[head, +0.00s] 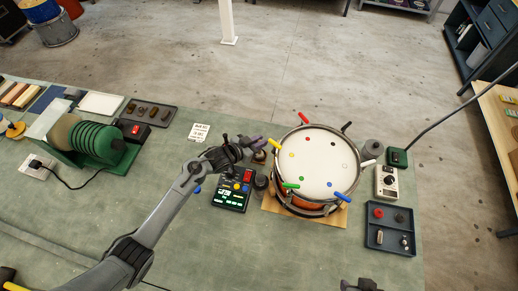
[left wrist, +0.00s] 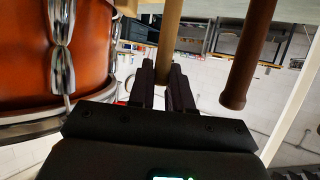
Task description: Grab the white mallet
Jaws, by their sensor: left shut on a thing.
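My left gripper (head: 236,150) is beside the left edge of the drum (head: 318,162) in the head view. In the left wrist view the fingers of the left gripper (left wrist: 168,84) are shut on a light wooden handle (left wrist: 169,38), probably a mallet's. Its head is out of view, so I cannot tell its colour. A darker brown stick (left wrist: 246,55) with a rounded end hangs to its right, apart from the fingers. A dark part at the bottom edge of the head view looks like my right gripper (head: 362,285); its fingers are not clear.
The drum, with coloured pegs around its rim, stands on a wooden board (head: 285,214). A control box with lit buttons (head: 232,190) is close below the left gripper. A blue tray (head: 391,228) and a grey meter (head: 387,182) stand right of the drum. The front-middle bench is clear.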

